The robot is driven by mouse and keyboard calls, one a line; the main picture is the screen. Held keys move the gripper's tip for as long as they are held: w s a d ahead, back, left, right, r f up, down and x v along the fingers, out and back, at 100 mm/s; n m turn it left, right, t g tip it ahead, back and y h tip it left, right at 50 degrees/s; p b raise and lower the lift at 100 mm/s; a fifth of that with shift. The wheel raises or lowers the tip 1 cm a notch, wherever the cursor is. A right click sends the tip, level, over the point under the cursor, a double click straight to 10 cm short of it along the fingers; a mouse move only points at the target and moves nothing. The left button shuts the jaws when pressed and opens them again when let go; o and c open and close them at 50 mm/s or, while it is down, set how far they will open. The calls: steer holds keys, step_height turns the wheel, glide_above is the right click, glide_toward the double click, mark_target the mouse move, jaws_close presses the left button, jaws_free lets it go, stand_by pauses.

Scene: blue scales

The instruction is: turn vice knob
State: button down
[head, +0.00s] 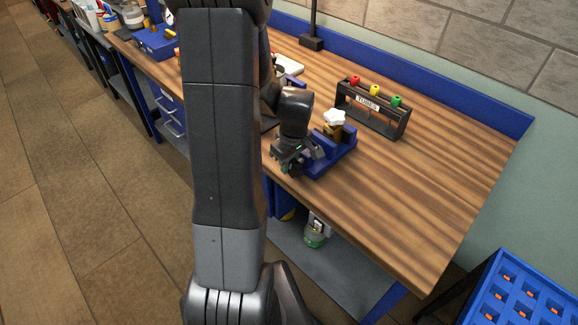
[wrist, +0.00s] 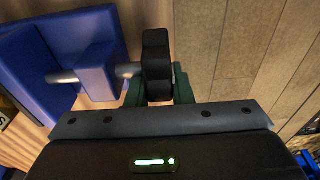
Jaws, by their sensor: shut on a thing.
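The blue vice (head: 338,154) sits on the wooden bench near its front edge. It also shows in the wrist view (wrist: 95,68), with a grey metal rod running to the black knob (wrist: 157,55). My gripper (wrist: 158,92) is shut on the knob, with one dark green finger on each side of it. In the head view my gripper (head: 292,160) is at the vice's front end and hides the knob. A brown piece with a white star-shaped top (head: 334,117) stands at the vice.
A black rack (head: 372,118) with red, yellow and green tops stands behind the vice. My arm covers part of the bench at the left. The bench's right part is clear. A blue crate (head: 520,292) is at lower right. A bottle (head: 315,236) stands on the shelf below.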

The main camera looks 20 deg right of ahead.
steer(key=t+b, duration=0.1)
steer(key=b, duration=0.1)
steer(key=t+b, duration=0.1)
steer(key=b, duration=0.2)
steer(key=shift+d+f+y, duration=0.15)
steer(key=shift+f+y, duration=0.1)
steer(key=shift+y, duration=0.15)
steer(key=t+b, duration=0.1)
steer(key=b, duration=0.4)
steer(key=t+y+b, duration=0.1)
steer(key=t+b, duration=0.1)
steer(key=b, duration=0.3)
steer(key=shift+s+r, duration=0.1)
steer(key=shift+s, duration=0.15)
steer(key=t+b, duration=0.1)
steer(key=b, duration=0.2)
steer(key=t+y+b, duration=0.1)
steer(key=b, duration=0.2)
steer(key=shift+s+d+r+t, duration=0.1)
steer(key=shift+r+t, duration=0.15)
steer(key=shift+t, duration=0.15)
steer(key=shift+r+b, duration=0.1)
steer(key=shift+b, duration=0.6)
steer(key=shift+r+t+y+b, duration=0.2)
steer(key=shift+t+y+b, duration=0.1)
steer(key=shift+t+b, duration=0.15)
steer(key=c, duration=1.6)
jaws_free()
steer(key=shift+o, duration=0.2)
steer(key=shift+s, duration=0.1)
